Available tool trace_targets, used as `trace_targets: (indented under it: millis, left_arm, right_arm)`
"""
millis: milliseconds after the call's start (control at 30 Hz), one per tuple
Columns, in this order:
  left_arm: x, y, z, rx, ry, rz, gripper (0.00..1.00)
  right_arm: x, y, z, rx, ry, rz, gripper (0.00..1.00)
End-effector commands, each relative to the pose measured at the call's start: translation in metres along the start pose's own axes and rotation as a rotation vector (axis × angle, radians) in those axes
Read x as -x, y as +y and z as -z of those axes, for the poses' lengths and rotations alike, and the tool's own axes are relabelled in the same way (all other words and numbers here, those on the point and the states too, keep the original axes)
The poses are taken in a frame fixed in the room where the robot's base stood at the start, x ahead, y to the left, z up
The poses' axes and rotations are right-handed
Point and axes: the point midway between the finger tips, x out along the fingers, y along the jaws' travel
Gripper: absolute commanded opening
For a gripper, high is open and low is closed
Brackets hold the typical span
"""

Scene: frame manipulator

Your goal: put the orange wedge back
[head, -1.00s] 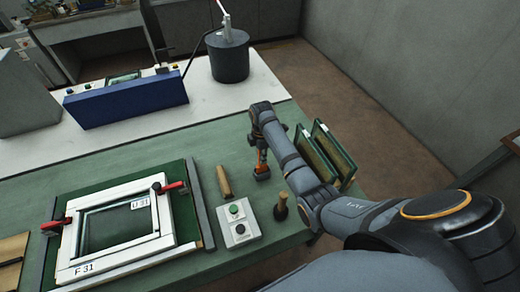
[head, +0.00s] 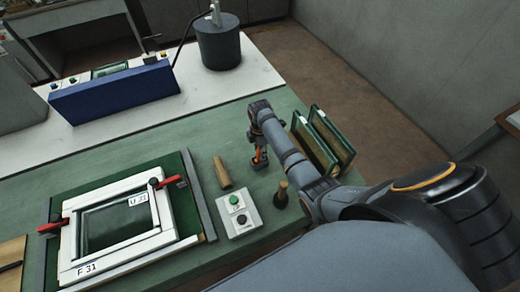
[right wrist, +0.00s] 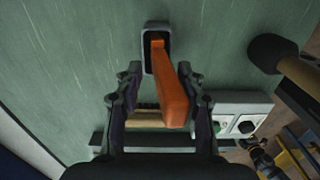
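The orange wedge (right wrist: 172,92) shows between the two fingers of my right gripper (right wrist: 160,97) in the right wrist view. A gap shows between it and the left finger; the right finger is close beside it, and I cannot tell whether they touch. The gripper is open around it. The wedge's far end is at a small dark-rimmed holder (right wrist: 148,60) on the green bench. My left gripper is not in view.
A button box (head: 239,215), a wooden handle (head: 222,173) and a dark-headed tool (head: 281,194) are close by on the green bench (head: 205,135). Green-edged frames (head: 332,135) stand right of my arm. A white frame (head: 72,245) is clamped at left.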

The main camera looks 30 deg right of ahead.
Motion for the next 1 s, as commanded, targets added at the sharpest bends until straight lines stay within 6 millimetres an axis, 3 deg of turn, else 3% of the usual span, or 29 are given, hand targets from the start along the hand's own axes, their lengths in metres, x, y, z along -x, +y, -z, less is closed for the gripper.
trace_targets:
  millis: [100,167,367,533,733,800,1000]
  left_arm:
    - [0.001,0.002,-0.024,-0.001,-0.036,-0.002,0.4]
    - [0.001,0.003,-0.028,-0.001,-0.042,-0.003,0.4]
    - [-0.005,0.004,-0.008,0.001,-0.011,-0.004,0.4]
    - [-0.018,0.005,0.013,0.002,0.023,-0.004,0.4]
    - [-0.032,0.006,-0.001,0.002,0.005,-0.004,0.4]
    - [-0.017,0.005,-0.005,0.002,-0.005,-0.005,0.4]
    - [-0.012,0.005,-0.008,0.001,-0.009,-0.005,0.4]
  right_arm:
    - [0.001,0.0,0.0,0.0,0.0,-0.001,0.4]
    - [0.001,0.001,0.0,0.0,0.0,-0.001,0.4]
    - [0.012,0.002,-0.001,0.0,-0.001,-0.004,0.4]
    - [0.049,0.002,-0.001,0.0,-0.002,-0.007,0.4]
    - [0.095,0.002,0.0,0.001,-0.001,-0.006,0.4]
    - [0.114,0.001,0.0,0.0,0.0,-0.002,0.4]
    - [0.122,0.0,0.0,0.0,-0.001,0.001,0.4]
